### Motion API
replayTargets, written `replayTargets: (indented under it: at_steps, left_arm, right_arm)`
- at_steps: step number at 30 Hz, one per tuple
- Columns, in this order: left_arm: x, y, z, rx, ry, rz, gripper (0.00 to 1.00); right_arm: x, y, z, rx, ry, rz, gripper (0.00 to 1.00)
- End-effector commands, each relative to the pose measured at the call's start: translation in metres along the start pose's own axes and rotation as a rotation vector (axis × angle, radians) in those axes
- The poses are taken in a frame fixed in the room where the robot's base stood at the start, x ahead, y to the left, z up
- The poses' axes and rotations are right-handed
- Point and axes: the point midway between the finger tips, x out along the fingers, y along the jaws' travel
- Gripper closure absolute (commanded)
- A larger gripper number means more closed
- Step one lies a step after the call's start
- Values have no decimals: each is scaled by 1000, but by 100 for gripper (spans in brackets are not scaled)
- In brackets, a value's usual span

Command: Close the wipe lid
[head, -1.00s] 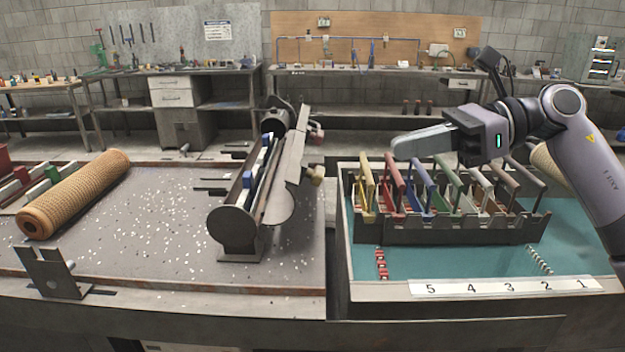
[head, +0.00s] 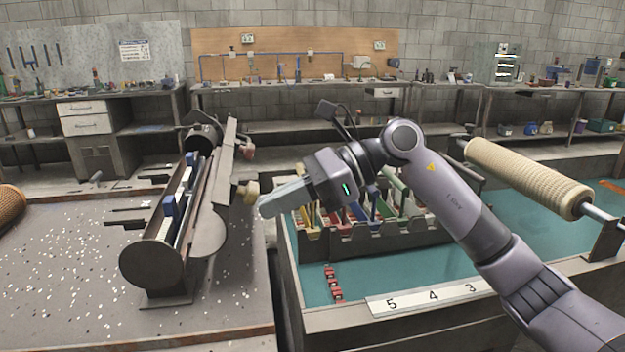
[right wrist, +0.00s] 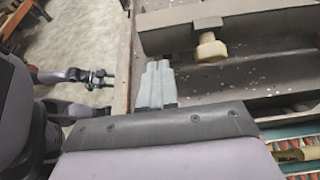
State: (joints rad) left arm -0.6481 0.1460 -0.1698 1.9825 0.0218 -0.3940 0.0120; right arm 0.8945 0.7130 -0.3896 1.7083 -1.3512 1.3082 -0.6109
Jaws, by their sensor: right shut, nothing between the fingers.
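The wipe lid (head: 218,172) is a long grey metal plate standing raised and tilted along the right side of the trough-shaped device (head: 150,265). A pale knob (head: 247,188) sticks out from its right side. My right gripper (head: 264,211) is shut and empty, its fingertips just right of and below the knob in the head view. In the right wrist view, the shut fingers (right wrist: 158,76) are left of the knob (right wrist: 210,48), with a gap between. My left gripper (right wrist: 98,78) shows small at the left of the right wrist view; its jaw state is unclear.
Blue and white blocks (head: 172,207) sit in the device's trough. Right of it stands a rack (head: 385,244) of coloured handles on a teal-topped table (head: 315,285). A mesh roll (head: 525,178) lies on a rod at the right. The speckled table (head: 70,260) is mostly clear.

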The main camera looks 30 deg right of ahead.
Motion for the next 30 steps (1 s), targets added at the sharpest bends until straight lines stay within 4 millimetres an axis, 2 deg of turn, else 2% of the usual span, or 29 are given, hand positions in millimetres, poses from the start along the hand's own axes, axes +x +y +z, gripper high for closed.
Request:
replayTargets:
  at_steps: [1,7,20,30]
  left_arm:
    - [-3,-1,-4,2,0,-3,51]
    - [-6,-4,-8,7,6,-10,51]
    - [-5,-4,-7,7,5,-11,51]
    - [-10,-2,-14,8,13,-9,51]
  right_arm:
    - [4,0,12,-4,-4,2,100]
    - [20,0,25,-1,-2,-1,100]
    - [23,0,27,0,-1,-2,100]
    - [25,-1,36,-2,52,-3,100]
